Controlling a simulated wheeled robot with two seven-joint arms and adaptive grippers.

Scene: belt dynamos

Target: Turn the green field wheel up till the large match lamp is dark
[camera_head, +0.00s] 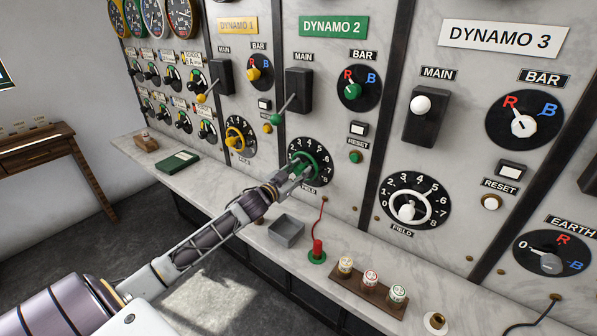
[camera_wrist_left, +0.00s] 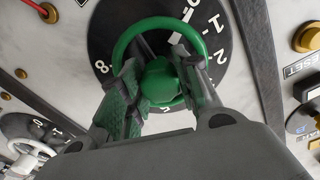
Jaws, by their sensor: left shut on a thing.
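The green field wheel (camera_head: 321,164) sits on the black numbered dial (camera_head: 327,158) of the Dynamo 2 panel. My left gripper (camera_head: 299,178) reaches it from the front left. I cannot pick out the large match lamp in either view. My right gripper is not in view.
The Dynamo 2 lever (camera_head: 287,104) and green bar knob (camera_head: 352,91) are above the wheel. On the ledge below stand a grey tray (camera_head: 286,231), a red plug (camera_head: 318,250) with a cord, and a wooden rack (camera_head: 362,291) with several small jars. Dynamo 3's white wheel (camera_head: 407,210) is to the right.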

